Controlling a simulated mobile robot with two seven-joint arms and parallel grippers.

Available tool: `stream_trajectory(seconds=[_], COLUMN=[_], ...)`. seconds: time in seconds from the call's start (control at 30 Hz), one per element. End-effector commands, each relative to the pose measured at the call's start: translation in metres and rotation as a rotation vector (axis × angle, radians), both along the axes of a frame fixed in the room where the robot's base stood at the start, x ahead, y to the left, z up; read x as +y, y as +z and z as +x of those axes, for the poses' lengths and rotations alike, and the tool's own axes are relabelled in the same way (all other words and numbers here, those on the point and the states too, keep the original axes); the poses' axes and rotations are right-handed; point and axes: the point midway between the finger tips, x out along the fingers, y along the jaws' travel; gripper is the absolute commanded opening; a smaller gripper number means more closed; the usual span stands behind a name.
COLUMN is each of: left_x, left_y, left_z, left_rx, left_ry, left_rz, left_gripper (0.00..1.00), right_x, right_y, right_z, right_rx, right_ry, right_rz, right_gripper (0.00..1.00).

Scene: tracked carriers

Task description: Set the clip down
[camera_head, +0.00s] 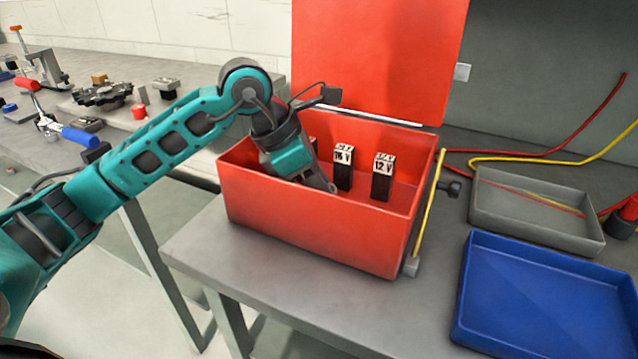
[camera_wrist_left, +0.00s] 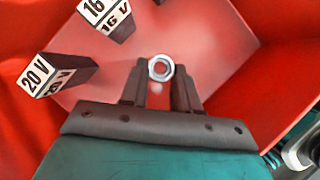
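My left gripper (camera_head: 331,187) reaches down inside the open red box (camera_head: 310,233), at its left part. No part that I can clearly call a clip shows. My right gripper is not in view.
Black labelled blocks stand in the box: a 16 V block (camera_head: 343,168), a 12 V block (camera_head: 382,178), and a 20 V block (camera_wrist_left: 62,76) near the gripper. The raised lid (camera_head: 375,60) is behind. A grey tray (camera_head: 560,232) and blue tray (camera_head: 545,295) stand at right.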

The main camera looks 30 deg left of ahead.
Motion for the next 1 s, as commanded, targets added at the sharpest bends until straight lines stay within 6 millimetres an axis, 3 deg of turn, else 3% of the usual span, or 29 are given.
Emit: stream_trajectory(seconds=[0.27, 0.57, 0.77, 1.0], left_x=[0.0, 0.0, 0.005, 0.027], left_y=[0.001, 0.004, 0.026, 0.075], left_z=[0.0, 0.0, -0.003, -0.021], left_rx=[0.0, 0.0, -0.005, -0.004], left_ry=[0.0, 0.0, 0.002, 0.002], left_rz=[0.0, 0.0, 0.002, 0.002], left_gripper=[0.56, 0.56, 0.56, 0.56], right_x=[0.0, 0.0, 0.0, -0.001], right_y=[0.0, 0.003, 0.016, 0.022], right_z=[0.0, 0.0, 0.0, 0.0], right_rx=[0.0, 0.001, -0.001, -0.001], right_ry=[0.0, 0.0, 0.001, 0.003], right_rz=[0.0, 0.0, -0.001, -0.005], right_gripper=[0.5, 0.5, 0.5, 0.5])
